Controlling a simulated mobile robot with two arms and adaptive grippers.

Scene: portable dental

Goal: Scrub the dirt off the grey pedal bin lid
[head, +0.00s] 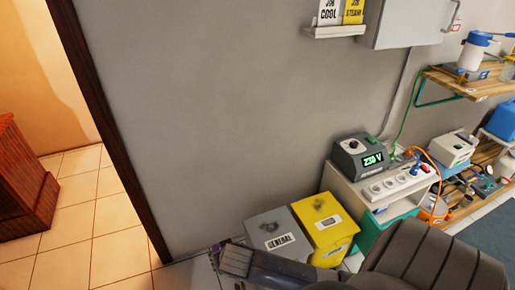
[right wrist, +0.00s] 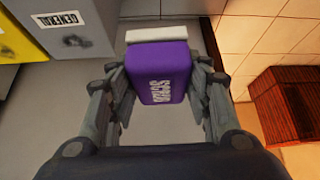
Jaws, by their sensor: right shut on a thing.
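The grey bin (head: 253,232), labelled GENERAL, stands against the wall, with a dark dirt smudge (head: 267,227) on its lid. The bin also shows at the top left of the right wrist view (right wrist: 98,48), its smudge near the label. My right gripper (head: 217,258) is left of and in front of the grey bin, apart from it. In the right wrist view, it is shut on a purple scrubber (right wrist: 165,75) with a pale pad (right wrist: 165,34) at its far end. In the head view, only a sliver of purple shows. My left gripper is not in view.
A yellow bin (head: 330,237) with a smudged lid stands right beside the grey one. A dark padded chair (head: 430,262) fills the lower right. A white cabinet (head: 347,190) with a 230 V unit (head: 360,158) stands behind. Tiled floor (head: 100,230) is open at left.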

